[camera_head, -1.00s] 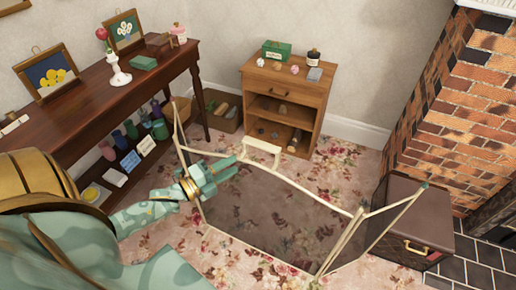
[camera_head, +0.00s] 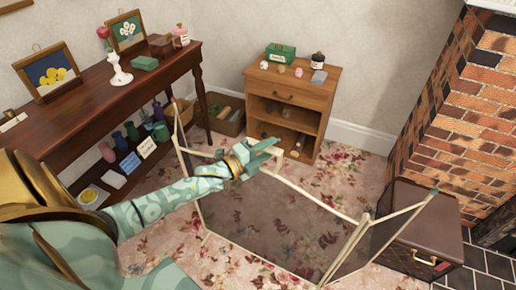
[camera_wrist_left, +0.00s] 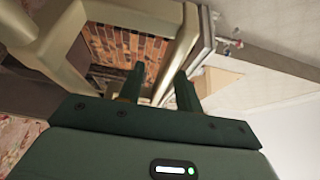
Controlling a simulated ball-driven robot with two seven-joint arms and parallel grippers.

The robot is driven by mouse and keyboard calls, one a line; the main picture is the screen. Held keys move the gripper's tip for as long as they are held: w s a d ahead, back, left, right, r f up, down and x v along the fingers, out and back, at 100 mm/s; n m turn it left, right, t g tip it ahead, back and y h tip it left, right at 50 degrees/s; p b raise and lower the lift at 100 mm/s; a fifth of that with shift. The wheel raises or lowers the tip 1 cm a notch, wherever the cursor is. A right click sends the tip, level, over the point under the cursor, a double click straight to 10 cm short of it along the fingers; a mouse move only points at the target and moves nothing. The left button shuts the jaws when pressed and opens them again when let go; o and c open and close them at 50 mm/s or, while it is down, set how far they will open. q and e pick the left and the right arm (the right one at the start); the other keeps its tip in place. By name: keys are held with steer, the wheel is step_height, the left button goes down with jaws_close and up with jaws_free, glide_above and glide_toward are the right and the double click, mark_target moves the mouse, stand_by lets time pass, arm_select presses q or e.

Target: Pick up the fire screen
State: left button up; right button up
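The fire screen (camera_head: 265,215) stands on the floral carpet, with a cream frame, a dark see-through middle panel and side panels folded at angles. My left gripper (camera_head: 272,148) is at its top rail, over the place where the handle is, and hides that handle. In the left wrist view my two dark green fingers (camera_wrist_left: 159,88) are apart. A cream bar of the screen's frame (camera_wrist_left: 178,58) runs down toward the gap between them. I cannot tell whether the fingers touch it. My right gripper is not in view.
A dark wooden side table (camera_head: 110,88) with framed pictures stands at the left, with bottles below. A small wooden cabinet (camera_head: 330,95) is behind the screen. A brown chest (camera_head: 420,215) stands close to its right side, beside the brick fireplace (camera_head: 460,110). Open carpet lies left of the screen.

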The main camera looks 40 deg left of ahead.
arm_select(q)
steer(key=shift+c, duration=0.3)
jaws_close()
stand_by(1.0)
steer(key=shift+r, duration=0.2)
